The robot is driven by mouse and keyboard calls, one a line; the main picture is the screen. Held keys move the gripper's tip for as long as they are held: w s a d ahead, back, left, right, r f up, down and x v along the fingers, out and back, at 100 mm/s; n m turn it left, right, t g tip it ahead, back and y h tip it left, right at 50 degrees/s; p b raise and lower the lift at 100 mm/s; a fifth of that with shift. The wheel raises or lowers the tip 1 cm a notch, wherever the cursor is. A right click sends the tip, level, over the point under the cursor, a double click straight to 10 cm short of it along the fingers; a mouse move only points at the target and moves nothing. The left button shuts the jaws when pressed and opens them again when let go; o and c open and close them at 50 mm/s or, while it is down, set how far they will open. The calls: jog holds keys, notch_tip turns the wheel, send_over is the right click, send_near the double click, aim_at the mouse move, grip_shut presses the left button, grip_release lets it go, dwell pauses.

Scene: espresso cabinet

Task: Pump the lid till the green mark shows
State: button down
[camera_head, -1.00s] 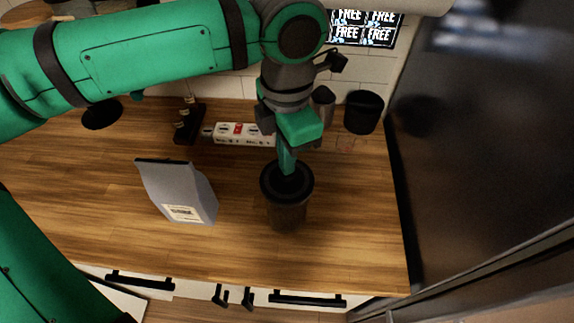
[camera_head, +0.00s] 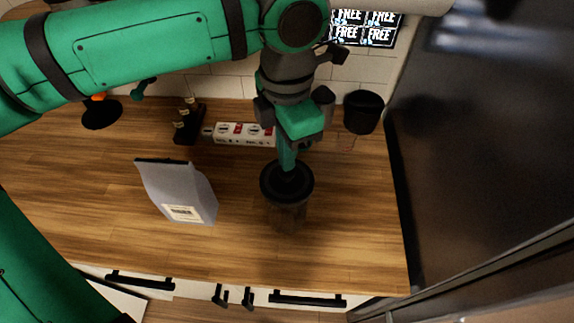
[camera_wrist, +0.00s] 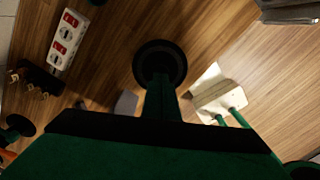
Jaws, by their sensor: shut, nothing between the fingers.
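A dark cylindrical canister (camera_head: 287,216) with a round black lid (camera_head: 270,188) stands upright on the wooden counter. My gripper (camera_head: 288,166) points down over the lid, its shut fingers at or just above the lid's middle. In the wrist view the lid (camera_wrist: 160,48) shows as a dark disc, with my gripper (camera_wrist: 160,85) reaching toward it. I cannot tell whether the fingertips touch the lid. I see no green mark on the canister; my fingers cover part of the lid.
A grey bag (camera_head: 178,190) stands left of the canister. A power strip (camera_head: 240,133), a dark stand with small knobs (camera_head: 188,124) and a black cup (camera_head: 363,111) are behind. A dark tall panel (camera_head: 480,150) bounds the right. The counter's front is clear.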

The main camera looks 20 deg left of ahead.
jog(key=shift+r, duration=2.5)
